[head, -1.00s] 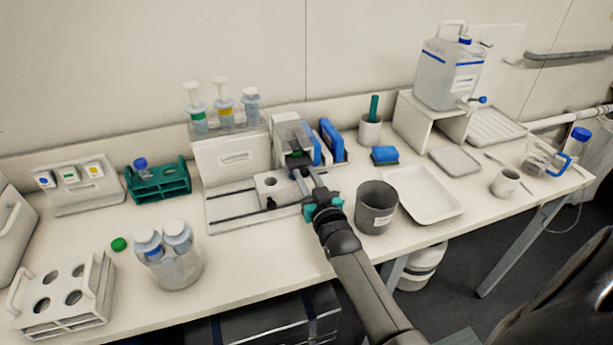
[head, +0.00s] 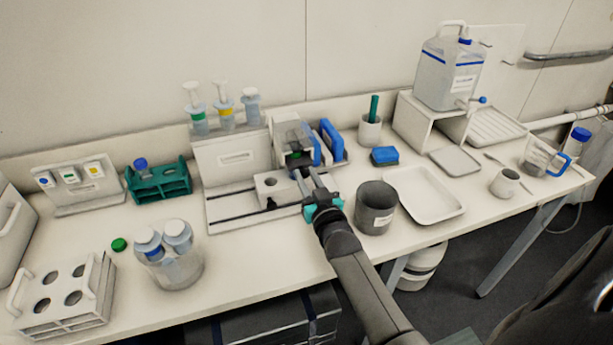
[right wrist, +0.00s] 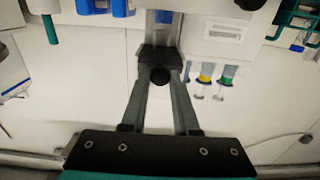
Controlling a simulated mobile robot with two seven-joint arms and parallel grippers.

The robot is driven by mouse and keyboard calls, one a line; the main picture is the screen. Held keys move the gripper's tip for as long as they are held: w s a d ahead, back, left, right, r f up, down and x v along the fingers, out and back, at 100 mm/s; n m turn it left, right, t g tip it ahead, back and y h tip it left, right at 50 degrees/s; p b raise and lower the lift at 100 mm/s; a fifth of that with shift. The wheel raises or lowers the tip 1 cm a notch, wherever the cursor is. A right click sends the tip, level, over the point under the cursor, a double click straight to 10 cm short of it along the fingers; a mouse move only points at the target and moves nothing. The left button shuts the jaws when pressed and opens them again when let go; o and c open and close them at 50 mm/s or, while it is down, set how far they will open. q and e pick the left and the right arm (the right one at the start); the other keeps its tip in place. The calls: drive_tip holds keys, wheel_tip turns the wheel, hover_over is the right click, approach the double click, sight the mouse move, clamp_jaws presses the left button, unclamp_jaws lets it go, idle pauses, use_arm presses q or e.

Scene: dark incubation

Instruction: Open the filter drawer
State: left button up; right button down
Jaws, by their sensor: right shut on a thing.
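The filter unit (head: 285,130) is a pale housing at the back middle of the bench, with blue parts at its right. My right gripper (head: 300,176) reaches its front from the bench's near side. In the right wrist view the gripper's fingers (right wrist: 159,66) close on a dark handle block (right wrist: 158,54) with a round black knob at its near face. A pale grey strip with a blue piece runs from this block towards the housing; it looks like the filter drawer (right wrist: 163,28). The fingers hide much of the front, and how far the drawer is out cannot be told. My left gripper is out of view.
Left of the gripper is a white stand (head: 235,158) with syringes and a railed base. A grey beaker (head: 376,208) and a white tray (head: 428,194) stand close at right. A jar with blue-and-white bottles (head: 172,262) stands at front left.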

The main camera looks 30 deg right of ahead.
drive_tip(key=p+v, duration=0.3)
drive_tip(key=v, duration=0.4)
drive_tip(key=shift+p, duration=0.4)
drive_tip(key=shift+s, duration=0.1)
drive_tip(key=c, duration=0.7)
unclamp_jaws()
drive_tip(key=v, duration=1.5)
drive_tip(key=shift+s+f, duration=0.1)
